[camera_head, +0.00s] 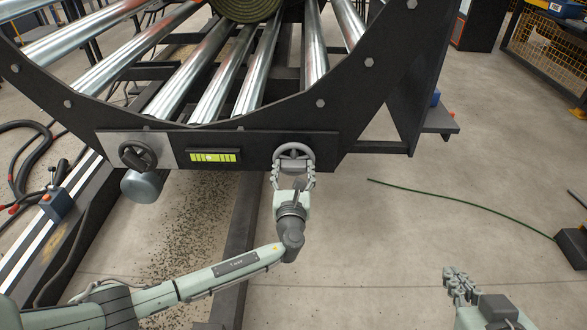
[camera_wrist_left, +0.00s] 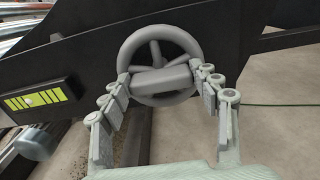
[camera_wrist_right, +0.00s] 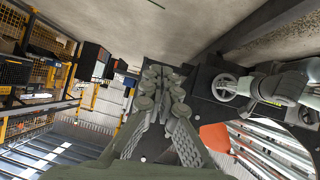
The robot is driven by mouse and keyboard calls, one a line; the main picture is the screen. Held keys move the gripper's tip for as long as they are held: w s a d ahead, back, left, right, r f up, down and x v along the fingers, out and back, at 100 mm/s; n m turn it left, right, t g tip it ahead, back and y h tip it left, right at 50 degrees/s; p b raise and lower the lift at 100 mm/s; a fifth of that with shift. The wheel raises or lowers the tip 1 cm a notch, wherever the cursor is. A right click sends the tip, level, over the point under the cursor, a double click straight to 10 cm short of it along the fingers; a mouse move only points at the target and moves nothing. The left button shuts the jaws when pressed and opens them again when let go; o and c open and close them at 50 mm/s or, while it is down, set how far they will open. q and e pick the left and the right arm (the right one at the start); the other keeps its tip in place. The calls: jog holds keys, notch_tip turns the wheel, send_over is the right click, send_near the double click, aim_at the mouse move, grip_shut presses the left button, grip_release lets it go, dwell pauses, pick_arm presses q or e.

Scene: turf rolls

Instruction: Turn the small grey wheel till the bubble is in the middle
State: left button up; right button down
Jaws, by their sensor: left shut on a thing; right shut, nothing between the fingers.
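The small grey wheel (camera_head: 294,147) is a spoked ring on the right of the dark front plate; it fills the middle of the left wrist view (camera_wrist_left: 158,28). My left gripper (camera_head: 294,175) is shut on the wheel from the front, its fingers at either side of the grey bar across the hub. The yellow-green level (camera_head: 213,156) is left of the wheel. In the left wrist view, a pale bubble spot on the level (camera_wrist_left: 35,99) looks slightly left of the middle. My right gripper (camera_head: 458,277) is shut and empty, low at right, away from the machine.
A black knob (camera_head: 137,156) on a grey plate sits left of the level. Shiny metal rollers (camera_head: 215,85) and a green turf roll (camera_head: 246,8) are above. A thin green line (camera_head: 450,201) lies on the concrete floor at right, which is largely clear.

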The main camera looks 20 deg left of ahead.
pick_arm(q)
jog(key=n+b, duration=0.1)
jog(key=n, duration=0.1)
jog(key=shift+f+n+b, duration=0.15)
jog(key=shift+n+b, duration=0.15)
jog(key=shift+b, duration=0.1)
jog(key=shift+a+n+b, duration=0.1)
jog(key=shift+n+b, duration=0.55)
jog(key=shift+n, duration=0.25)
pick_arm(e)
jog(key=w+a+r+t+y, duration=0.2)
jog(key=a+r+t+y, duration=0.35)
jog(key=r, duration=0.65)
pick_arm(q)
jog(key=shift+n+b, duration=0.55)
jog(key=shift+n, duration=0.25)
jog(key=n+b, duration=0.2)
jog(key=n, duration=0.1)
jog(key=shift+a+n+b, duration=0.1)
jog(key=shift+n+b, duration=0.35)
jog(key=shift+n, duration=0.35)
pick_arm(e)
jog(key=s+r+t+y, duration=0.1)
jog(key=s+r+t, duration=0.4)
jog(key=r+t, duration=0.4)
jog(key=shift+a+r, duration=0.3)
jog(key=shift+r, duration=0.75)
